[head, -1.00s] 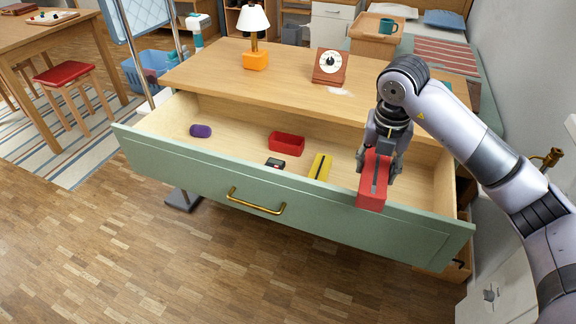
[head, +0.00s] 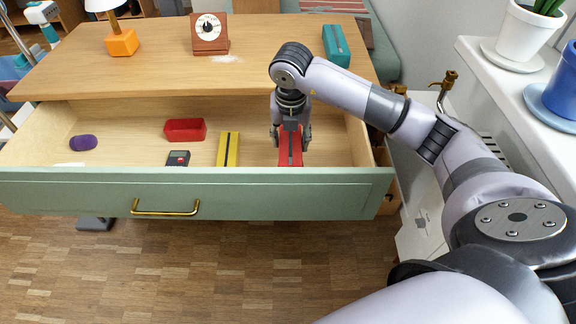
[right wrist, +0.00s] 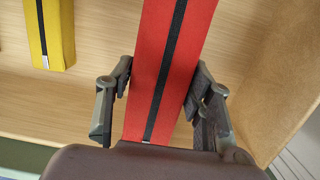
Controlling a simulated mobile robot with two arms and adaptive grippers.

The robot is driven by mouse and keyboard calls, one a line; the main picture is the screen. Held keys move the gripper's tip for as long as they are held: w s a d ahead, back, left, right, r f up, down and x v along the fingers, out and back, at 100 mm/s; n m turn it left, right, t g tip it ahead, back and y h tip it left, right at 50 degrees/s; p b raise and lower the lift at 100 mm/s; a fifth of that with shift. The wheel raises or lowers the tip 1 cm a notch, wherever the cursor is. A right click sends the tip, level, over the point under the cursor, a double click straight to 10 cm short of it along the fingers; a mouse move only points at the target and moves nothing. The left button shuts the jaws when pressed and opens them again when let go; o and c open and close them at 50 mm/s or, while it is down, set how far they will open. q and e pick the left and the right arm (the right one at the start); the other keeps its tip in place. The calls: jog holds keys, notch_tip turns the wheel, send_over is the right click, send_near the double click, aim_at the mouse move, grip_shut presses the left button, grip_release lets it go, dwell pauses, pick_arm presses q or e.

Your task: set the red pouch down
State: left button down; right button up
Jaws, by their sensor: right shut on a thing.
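The red pouch (head: 290,150) with a dark stripe is held in my right gripper (head: 290,136), inside the right part of the open drawer (head: 200,190). In the right wrist view the pouch (right wrist: 170,60) lies between the two fingers (right wrist: 160,100), one on each side. The drawer floor shows beneath it; I cannot tell whether the pouch touches it. The drawer's front panel hides the pouch's near end in the head view. My left gripper is out of view.
The drawer also holds a yellow pouch (head: 228,150), a red tray (head: 185,129), a dark gadget (head: 178,159) and a purple case (head: 83,142). Bare floor lies between the yellow and red pouches. The desktop (head: 170,70) overhangs the drawer's back.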

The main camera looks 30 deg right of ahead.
notch_tip(320, 180, down, 6)
jog(key=shift+r+b, duration=0.2)
jog(key=shift+b, duration=0.2)
notch_tip(320, 180, down, 4)
jog(key=shift+f+b, duration=0.2)
jog(key=shift+b, duration=0.25)
jog(key=shift+r, duration=0.1)
jog(key=o, duration=1.4)
